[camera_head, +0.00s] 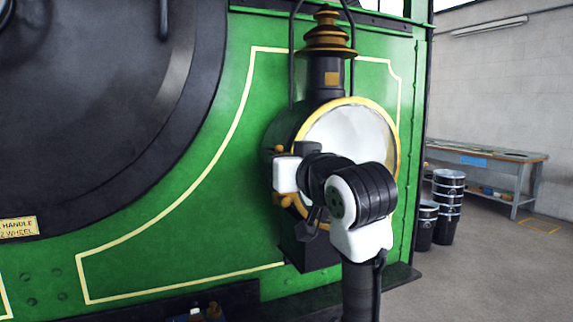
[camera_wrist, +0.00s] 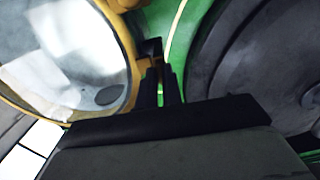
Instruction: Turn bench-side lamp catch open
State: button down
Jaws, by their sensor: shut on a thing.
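The bench-side lamp (camera_head: 348,138) is a round black lamp with a yellow rim, a pale glass front and a brass-tiered chimney, mounted on the green tram front. My gripper (camera_head: 286,174) is at the left edge of its rim in the head view, partly hidden by my wrist. In the wrist view the lamp's yellow rim (camera_wrist: 125,45) and glass fill the upper left. My two dark fingers (camera_wrist: 160,80) are close together beside the rim, shut on a small dark piece (camera_wrist: 152,47), the lamp catch. Its angle is hard to tell.
The round black smokebox door (camera_head: 100,90) stands left of the lamp and at right in the wrist view. A workbench (camera_head: 490,156) stands at the back right with black drums (camera_head: 447,190) before it. Open floor lies at right.

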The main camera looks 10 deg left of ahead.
dwell(0.3)
jog(key=c, duration=1.6)
grip_release()
jog(key=shift+o, duration=0.2)
jog(key=b+v, duration=0.4)
jog(key=v, duration=1)
